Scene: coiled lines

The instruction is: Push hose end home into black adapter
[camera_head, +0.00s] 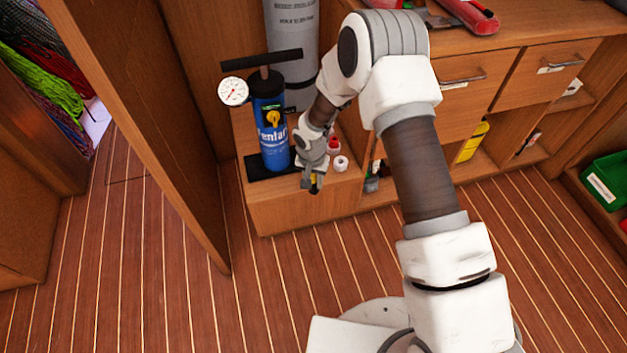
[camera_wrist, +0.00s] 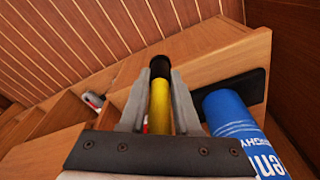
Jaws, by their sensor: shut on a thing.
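My gripper (camera_head: 313,184) is shut on a yellow hose end (camera_wrist: 159,104), just right of the blue pump (camera_head: 272,140). In the wrist view the yellow piece lies between the two fingers and points away from the palm. A black piece (camera_wrist: 160,68), which looks like the black adapter, sits at its far tip, in line with it and seemingly touching. Whether the hose is fully seated in it cannot be told. The rest of the hose is hidden by my gripper. The blue pump also shows in the wrist view (camera_wrist: 228,112), right of the fingers.
The pump stands on a black base (camera_head: 258,167) on a low wooden ledge (camera_head: 290,210). A round gauge (camera_head: 233,91) is at its left. A red-capped bottle (camera_head: 333,146) and a white ring-like item (camera_head: 341,163) stand close right of my gripper. Open plank floor lies in front.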

